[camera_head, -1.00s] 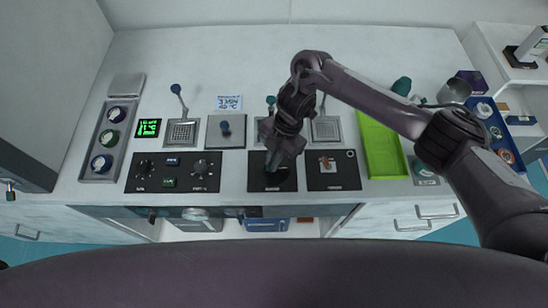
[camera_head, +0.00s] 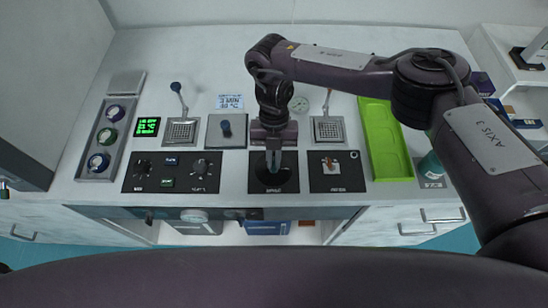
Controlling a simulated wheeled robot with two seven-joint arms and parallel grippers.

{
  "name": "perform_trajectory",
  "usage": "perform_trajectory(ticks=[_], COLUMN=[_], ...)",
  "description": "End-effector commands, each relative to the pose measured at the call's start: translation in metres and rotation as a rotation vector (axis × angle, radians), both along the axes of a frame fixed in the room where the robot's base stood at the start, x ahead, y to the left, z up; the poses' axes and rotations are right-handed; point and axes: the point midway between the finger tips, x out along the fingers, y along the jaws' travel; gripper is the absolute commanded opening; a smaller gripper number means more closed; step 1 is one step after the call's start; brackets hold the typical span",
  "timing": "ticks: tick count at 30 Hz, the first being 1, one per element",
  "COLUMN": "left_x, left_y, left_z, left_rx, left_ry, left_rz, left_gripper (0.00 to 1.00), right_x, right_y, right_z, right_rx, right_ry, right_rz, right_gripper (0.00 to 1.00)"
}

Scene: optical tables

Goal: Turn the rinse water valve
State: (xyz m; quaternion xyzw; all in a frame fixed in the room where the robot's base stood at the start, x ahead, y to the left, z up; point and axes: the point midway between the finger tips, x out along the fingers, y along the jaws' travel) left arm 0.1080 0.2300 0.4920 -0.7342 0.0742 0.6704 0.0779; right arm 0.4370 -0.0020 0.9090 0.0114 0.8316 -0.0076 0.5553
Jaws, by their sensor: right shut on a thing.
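My right gripper (camera_head: 274,160) points down at a square black panel (camera_head: 259,185) at the front of the table. Its fingers are shut on the valve handle of that panel, which they mostly hide. A dark round disc (camera_head: 288,178) shows around the fingertips. The panel's label is too small to read, so I cannot confirm that it names rinse water. Beside it on the right is another black panel (camera_head: 350,183) with a small white and orange-red control (camera_head: 330,164). My left gripper is not in view.
To the right lie another drain (camera_head: 328,130) and a green tray (camera_head: 388,150). My right arm spans the table's right half.

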Motion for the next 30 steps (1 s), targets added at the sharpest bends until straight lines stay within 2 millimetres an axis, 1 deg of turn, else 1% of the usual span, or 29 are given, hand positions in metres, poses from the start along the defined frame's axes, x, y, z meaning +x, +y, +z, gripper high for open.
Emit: perform_trajectory(ticks=[7,18,19,24,30], left_x=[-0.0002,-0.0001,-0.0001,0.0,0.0], left_y=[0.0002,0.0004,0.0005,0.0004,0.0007], left_z=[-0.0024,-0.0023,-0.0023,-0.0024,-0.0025], left_rx=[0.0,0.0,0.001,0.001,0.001], left_ry=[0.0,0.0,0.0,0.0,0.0], left_rz=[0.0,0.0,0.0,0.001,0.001], left_gripper=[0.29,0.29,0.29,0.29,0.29], right_x=[0.0011,0.0008,0.0008,0.0004,0.0001], right_y=[0.0009,0.0007,0.0007,0.0006,0.0004], right_z=[0.0014,0.0015,0.0015,0.001,0.0004], right_rx=[0.002,0.001,0.001,0.001,0.001], right_ry=[-0.003,-0.002,-0.002,-0.001,-0.001], right_rz=[0.04,0.044,0.044,0.043,0.043], right_gripper=[0.0,0.0,0.09,0.29,0.29])
